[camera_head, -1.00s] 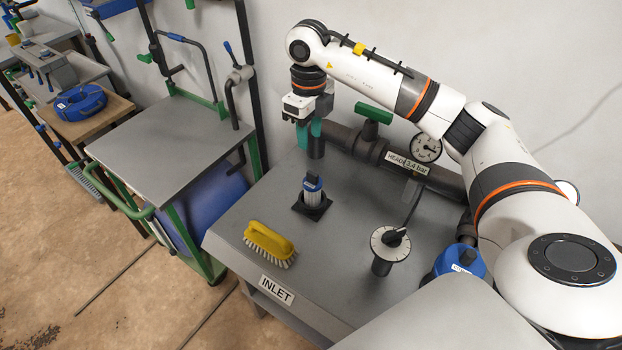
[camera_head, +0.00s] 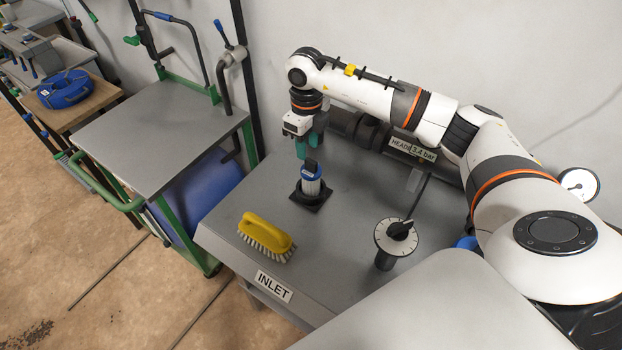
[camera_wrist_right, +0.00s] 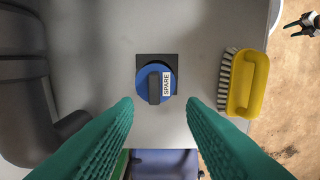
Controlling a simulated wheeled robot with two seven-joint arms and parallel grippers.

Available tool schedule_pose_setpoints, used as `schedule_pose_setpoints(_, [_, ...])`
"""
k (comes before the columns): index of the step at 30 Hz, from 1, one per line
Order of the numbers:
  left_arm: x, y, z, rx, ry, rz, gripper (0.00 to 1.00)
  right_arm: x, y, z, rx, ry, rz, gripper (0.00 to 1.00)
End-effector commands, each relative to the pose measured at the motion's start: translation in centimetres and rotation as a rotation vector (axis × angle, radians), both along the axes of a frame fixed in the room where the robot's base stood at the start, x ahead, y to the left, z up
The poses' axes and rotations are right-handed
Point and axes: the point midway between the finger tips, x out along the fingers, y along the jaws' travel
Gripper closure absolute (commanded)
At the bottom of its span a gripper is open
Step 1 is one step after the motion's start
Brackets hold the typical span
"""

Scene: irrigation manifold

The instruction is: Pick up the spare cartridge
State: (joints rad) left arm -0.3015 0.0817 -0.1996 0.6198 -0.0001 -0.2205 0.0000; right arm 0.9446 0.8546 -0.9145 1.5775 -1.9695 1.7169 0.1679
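The spare cartridge (camera_head: 311,181) has a blue cap with a dark handle and stands upright in a black square holder (camera_head: 298,197) on the grey bench. In the right wrist view the cartridge (camera_wrist_right: 156,83) shows from above, with a "SPARE" label on its cap. My right gripper (camera_head: 309,149) is above and just behind the cartridge in the head view. In the right wrist view its green fingers (camera_wrist_right: 158,105) are wide apart with nothing between them, the cartridge lying ahead of the tips. My left gripper is in neither view.
A yellow brush (camera_head: 265,236) lies on the bench left of a dial on a post (camera_head: 395,238). Dark pipework (camera_wrist_right: 30,90) runs along the bench's wall side. An "INLET" label (camera_head: 274,286) marks the front edge. Bare bench lies between cartridge and dial.

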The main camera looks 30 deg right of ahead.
Motion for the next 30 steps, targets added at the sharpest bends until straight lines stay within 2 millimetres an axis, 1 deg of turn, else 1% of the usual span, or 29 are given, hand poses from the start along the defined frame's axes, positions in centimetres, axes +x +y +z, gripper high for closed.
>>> schedule_pose_setpoints(2, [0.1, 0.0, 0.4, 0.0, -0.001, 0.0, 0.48, -0.2, -0.2, -0.6, -0.002, 0.005, -0.001, 0.63])
schedule_pose_setpoints(7, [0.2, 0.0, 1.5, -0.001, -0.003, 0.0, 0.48, -0.5, -0.9, -3.1, -0.002, 0.007, -0.001, 0.63])
schedule_pose_setpoints(9, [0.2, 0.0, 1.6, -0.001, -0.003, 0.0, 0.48, -0.4, -0.8, -4.1, 0.0, 0.005, 0.0, 0.63])
schedule_pose_setpoints(11, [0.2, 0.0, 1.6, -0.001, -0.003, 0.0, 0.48, -0.4, -0.8, -4.7, -0.001, 0.004, 0.0, 0.63])
schedule_pose_setpoints(14, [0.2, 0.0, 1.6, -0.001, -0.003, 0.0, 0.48, -0.4, -0.8, -5.2, -0.001, 0.003, 0.001, 0.63])
schedule_pose_setpoints(19, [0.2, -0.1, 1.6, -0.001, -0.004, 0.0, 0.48, -0.4, -0.8, -5.2, -0.001, 0.002, 0.001, 0.63])
schedule_pose_setpoints(20, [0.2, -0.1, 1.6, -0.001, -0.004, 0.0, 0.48, -0.4, -0.8, -5.2, -0.001, 0.002, 0.001, 0.64])
schedule_pose_setpoints(21, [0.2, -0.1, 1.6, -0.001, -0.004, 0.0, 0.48, -0.4, -0.8, -5.2, -0.001, 0.002, 0.001, 0.71])
schedule_pose_setpoints(26, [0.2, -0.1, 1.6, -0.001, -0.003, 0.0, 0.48, -0.4, -0.8, -5.2, -0.001, 0.002, 0.001, 0.97])
schedule_pose_setpoints(27, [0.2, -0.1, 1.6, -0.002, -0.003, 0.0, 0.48, -0.4, -0.8, -5.2, -0.001, 0.002, 0.001, 1.0])
schedule_pose_setpoints(30, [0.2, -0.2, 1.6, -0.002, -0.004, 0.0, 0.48, -0.4, -0.8, -5.2, 0.0, 0.001, 0.001, 1.0])
